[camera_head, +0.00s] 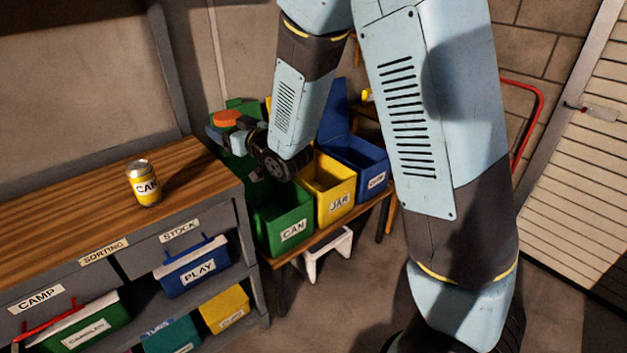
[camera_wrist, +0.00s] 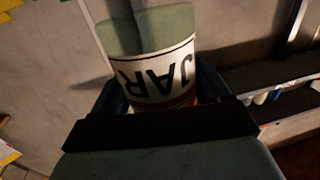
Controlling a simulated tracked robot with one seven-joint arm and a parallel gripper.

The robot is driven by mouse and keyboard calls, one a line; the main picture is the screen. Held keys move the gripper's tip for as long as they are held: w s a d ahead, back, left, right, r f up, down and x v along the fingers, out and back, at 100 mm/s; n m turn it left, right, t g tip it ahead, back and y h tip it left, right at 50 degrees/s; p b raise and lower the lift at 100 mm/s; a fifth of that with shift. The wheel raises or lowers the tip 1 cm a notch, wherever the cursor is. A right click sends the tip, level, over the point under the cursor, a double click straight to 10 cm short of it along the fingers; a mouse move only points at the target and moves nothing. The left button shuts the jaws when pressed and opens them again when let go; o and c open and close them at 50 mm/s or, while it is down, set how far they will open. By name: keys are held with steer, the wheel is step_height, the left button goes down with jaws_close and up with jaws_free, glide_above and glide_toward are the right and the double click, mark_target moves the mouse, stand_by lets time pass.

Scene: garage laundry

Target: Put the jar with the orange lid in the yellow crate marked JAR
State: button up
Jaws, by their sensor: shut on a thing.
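The jar's orange lid (camera_head: 227,118) shows in the head view beside my gripper (camera_head: 236,136), left of and above the crates. In the wrist view the jar (camera_wrist: 155,65), with a white label reading JAR, sits between the two dark fingers of my gripper (camera_wrist: 165,98). My gripper is shut on it. The yellow crate (camera_head: 339,204) marked JAR stands on a low wooden bench, between a green crate and a blue crate. My forearm hides part of the area behind the crates and most of the jar's body in the head view.
The green crate (camera_head: 283,222) marked CAN is left of the yellow one, and the blue crate (camera_head: 375,172) is right of it. A yellow can (camera_head: 145,185) stands on the wooden worktop (camera_head: 85,219). Labelled bins sit on the shelves below. A white stool (camera_head: 327,252) stands under the bench.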

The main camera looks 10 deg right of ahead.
steer(key=w+d+f+m+t+h, duration=0.1)
steer(key=w+d+f+m+h, duration=0.25)
steer(key=d+f, duration=0.6)
steer(key=w+d+f+m+t+h, duration=0.2)
steer(key=w+d+f+h, duration=0.15)
steer(key=d+f, duration=0.6)
steer(key=w+d+f+m+t+h, duration=0.1)
steer(key=w+d+f+m+h, duration=0.3)
steer(key=d, duration=1)
steer(key=s+a+r+n+y, duration=0.1)
steer(key=a+r+n+y, duration=0.15)
steer(key=a+r, duration=0.4)
steer(key=s+a+r+n+y, duration=0.1)
steer(key=a+r+n+y, duration=0.15)
steer(key=a, duration=0.75)
steer(key=s+a+r+n+g+y, duration=0.1)
steer(key=s+a+r+y, duration=0.1)
steer(key=s+a+r, duration=0.1)
steer(key=s+a+r+n+g+y, duration=0.1)
steer(key=s+a+r+n+y, duration=0.1)
steer(key=a+r, duration=0.4)
steer(key=s+a+r+n+g+y, duration=0.1)
steer(key=s+a+r+g+y, duration=0.1)
steer(key=s+a+r, duration=0.2)
steer(key=shift+a+r+n, duration=0.15)
steer(key=shift+a+r, duration=0.15)
steer(key=shift+a, duration=0.6)
steer(key=shift+a+r+n, duration=0.1)
steer(key=shift+a+r, duration=0.15)
steer(key=shift+a, duration=0.6)
